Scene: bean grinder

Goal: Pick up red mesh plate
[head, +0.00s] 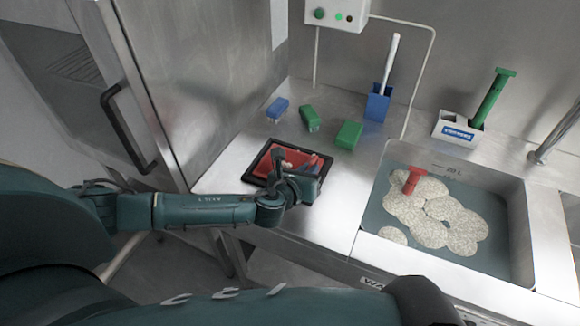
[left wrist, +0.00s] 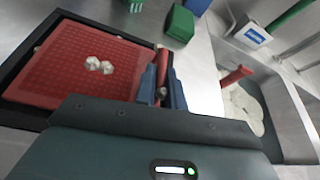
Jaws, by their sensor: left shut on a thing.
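The red mesh plate (head: 280,158) lies at a black tray (head: 256,178) on the steel counter, left of the sink. In the left wrist view the plate (left wrist: 75,60) shows a fine grid and two pale, lumpy pieces near its middle. My left gripper (head: 312,166) is at the plate's right side. In the left wrist view its blue fingers (left wrist: 163,85) are closed on an upright red part along the plate's right edge. The exact contact is partly hidden. I cannot tell whether the plate is clear of the tray. My right gripper is not in view.
Blue (head: 277,108) and green (head: 349,134) blocks stand behind the tray. A blue holder (head: 377,105) with a white-handled tool is farther back. The sink (head: 372,222) at right holds pale, grainy material and a red-handled tool (head: 412,181). A steel cabinet door is left.

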